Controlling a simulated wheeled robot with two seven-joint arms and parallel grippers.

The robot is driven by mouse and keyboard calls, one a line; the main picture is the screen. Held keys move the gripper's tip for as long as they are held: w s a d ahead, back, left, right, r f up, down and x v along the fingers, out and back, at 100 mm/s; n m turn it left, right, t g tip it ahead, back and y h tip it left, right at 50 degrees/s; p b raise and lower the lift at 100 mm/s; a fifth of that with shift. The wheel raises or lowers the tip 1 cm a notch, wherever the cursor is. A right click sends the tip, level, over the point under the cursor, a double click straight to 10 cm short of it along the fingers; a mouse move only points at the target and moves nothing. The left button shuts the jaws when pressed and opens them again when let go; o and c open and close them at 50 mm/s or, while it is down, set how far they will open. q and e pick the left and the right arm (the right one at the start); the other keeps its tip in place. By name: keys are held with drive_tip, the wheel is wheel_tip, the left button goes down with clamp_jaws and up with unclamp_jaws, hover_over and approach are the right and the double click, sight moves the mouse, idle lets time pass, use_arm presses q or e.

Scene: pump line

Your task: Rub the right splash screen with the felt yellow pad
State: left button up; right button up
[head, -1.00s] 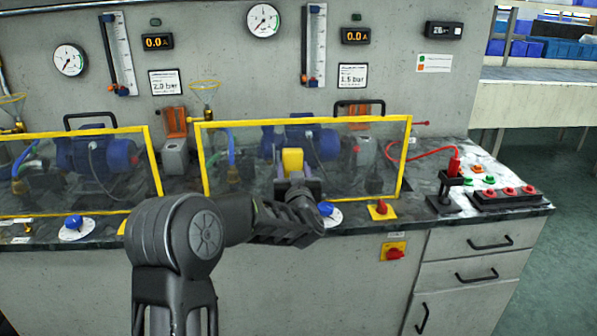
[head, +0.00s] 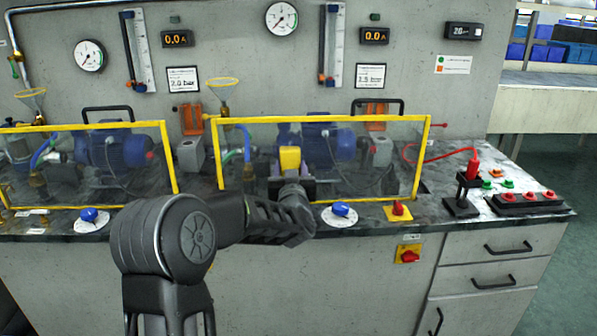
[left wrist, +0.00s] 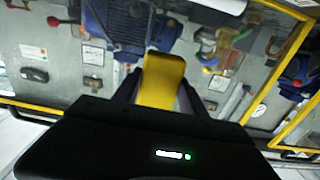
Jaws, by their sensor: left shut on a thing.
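The right splash screen (head: 385,165) is a clear panel in a yellow frame, upright in front of the right blue pump. My left gripper (head: 290,176) is shut on the yellow pad (head: 290,159) and holds it upright at the screen's lower middle. In the left wrist view the pad (left wrist: 162,82) stands between the two fingers of the gripper (left wrist: 155,90), with the screen's face beyond it. I cannot tell for certain whether the pad touches the panel. My right gripper is not in view.
The left splash screen (head: 172,160) stands to the left. Along the counter front are a blue knob (head: 340,209) and a red switch on a yellow plate (head: 398,208). A black stand (head: 462,194) with a red plug and a red-button box (head: 527,202) are at the right.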

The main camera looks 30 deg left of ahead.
sight(296, 157)
use_arm(q)
drive_tip(key=shift+s+a, duration=0.3)
drive_tip(key=shift+a, duration=0.05)
drive_tip(key=shift+w+a+r+p, duration=0.1)
drive_tip(key=shift+r+p, duration=0.85)
drive_tip(key=shift+r, duration=0.5)
drive_tip(key=shift+r, duration=0.1)
drive_tip(key=shift+w+d+p, duration=0.4)
drive_tip(key=shift+w+d, duration=0.25)
drive_tip(key=shift+d, duration=0.3)
drive_tip(key=shift+w+d+f, duration=0.2)
drive_tip(key=shift+w+d, duration=0.25)
drive_tip(key=shift+d, duration=0.15)
